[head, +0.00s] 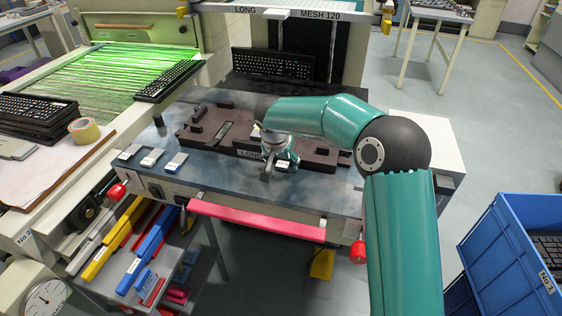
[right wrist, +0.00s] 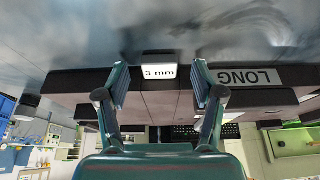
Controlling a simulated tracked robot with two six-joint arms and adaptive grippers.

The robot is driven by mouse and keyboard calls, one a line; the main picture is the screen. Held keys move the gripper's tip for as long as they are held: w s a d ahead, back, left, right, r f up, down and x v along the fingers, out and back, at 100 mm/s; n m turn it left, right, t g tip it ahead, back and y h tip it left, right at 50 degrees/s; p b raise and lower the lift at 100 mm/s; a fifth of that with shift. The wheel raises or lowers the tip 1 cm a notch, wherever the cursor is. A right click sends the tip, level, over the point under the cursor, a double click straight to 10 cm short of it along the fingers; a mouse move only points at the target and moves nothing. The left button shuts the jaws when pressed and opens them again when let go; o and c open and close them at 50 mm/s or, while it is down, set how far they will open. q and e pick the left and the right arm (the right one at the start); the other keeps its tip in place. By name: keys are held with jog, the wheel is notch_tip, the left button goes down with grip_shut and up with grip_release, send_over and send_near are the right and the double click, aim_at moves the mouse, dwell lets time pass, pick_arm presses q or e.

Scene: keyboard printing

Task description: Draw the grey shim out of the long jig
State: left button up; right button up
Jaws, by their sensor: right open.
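The long jig is a dark brown block (head: 318,157) lying on the grey-blue table top, with a LONG label on its front face. The label shows upside down in the right wrist view (right wrist: 245,78). My right gripper (head: 272,168) is at the jig's front edge, just right of that label. In the right wrist view its two fingers (right wrist: 160,86) are open, with a pale tab marked 3 mm (right wrist: 159,71) between them, apart from both. The tab appears to be the end of the shim; the grey body is hidden. My left gripper is not in view.
Several small white-topped pieces, one of them here (head: 151,158), lie at the table's front left. A red bar (head: 257,221) runs along the front edge. A black keyboard (head: 272,64) stands behind the jig. A blue crate (head: 505,262) is at the lower right.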

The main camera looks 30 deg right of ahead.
aim_at(277, 183)
jog(key=shift+c, duration=0.2)
grip_shut()
dwell(0.4)
jog(key=shift+s+a+f+b, duration=0.15)
jog(key=shift+s+a+b, duration=0.6)
jog(key=shift+b, duration=0.35)
jog(key=shift+s+a+b, duration=0.65)
jog(key=shift+a+b, duration=0.15)
jog(key=shift+s+a+b, duration=0.6)
jog(key=shift+a+b, duration=0.2)
jog(key=shift+s+a, duration=0.1)
jog(key=shift+r, duration=0.2)
jog(key=shift+s+a+r, duration=1.3)
jog(key=shift+a+r, duration=0.15)
jog(key=shift+a, duration=0.1)
